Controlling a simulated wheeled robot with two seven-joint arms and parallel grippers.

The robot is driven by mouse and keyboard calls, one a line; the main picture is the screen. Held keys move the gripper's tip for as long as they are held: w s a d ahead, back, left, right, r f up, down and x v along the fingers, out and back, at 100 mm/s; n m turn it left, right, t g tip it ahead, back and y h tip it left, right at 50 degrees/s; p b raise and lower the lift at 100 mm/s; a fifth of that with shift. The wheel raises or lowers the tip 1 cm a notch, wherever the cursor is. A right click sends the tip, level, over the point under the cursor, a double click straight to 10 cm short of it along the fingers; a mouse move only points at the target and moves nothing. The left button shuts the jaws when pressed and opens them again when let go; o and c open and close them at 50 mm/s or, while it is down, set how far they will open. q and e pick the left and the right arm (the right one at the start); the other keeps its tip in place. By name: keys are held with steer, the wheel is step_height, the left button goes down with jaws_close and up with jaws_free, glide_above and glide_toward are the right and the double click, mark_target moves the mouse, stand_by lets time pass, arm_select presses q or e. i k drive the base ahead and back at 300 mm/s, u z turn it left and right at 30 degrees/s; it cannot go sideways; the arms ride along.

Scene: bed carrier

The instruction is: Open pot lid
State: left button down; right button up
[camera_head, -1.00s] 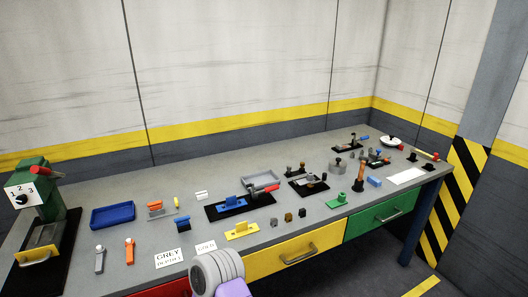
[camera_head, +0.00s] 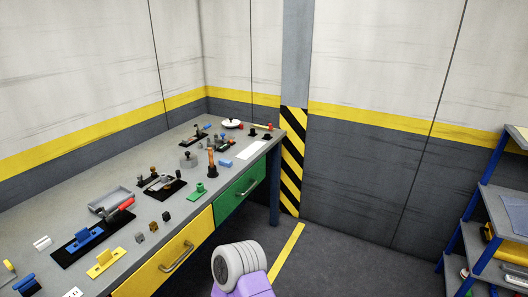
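A small grey round pot-like thing (camera_head: 188,161) with a dark knob on top stands on the grey workbench (camera_head: 140,168). A white, shallow round thing (camera_head: 232,125) with a dark knob stands at the bench's far corner. I cannot tell for sure which of them is the task's pot, or whether a lid sits on either. Neither of my grippers is in view. A grey and purple part of mine shows at the bottom centre, in front of the bench and apart from both things.
Tools and blocks crowd the bench, including an orange upright handle (camera_head: 211,163) and a grey tray (camera_head: 109,200). Yellow (camera_head: 168,262) and green (camera_head: 240,190) drawers face the floor. A blue shelf rack (camera_head: 490,235) stands at right. Floor (camera_head: 350,255) between is clear.

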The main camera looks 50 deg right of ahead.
mark_target(188, 154)
steer(key=z, duration=2.2)
steer(key=i, duration=2.65)
steer(key=u, duration=3)
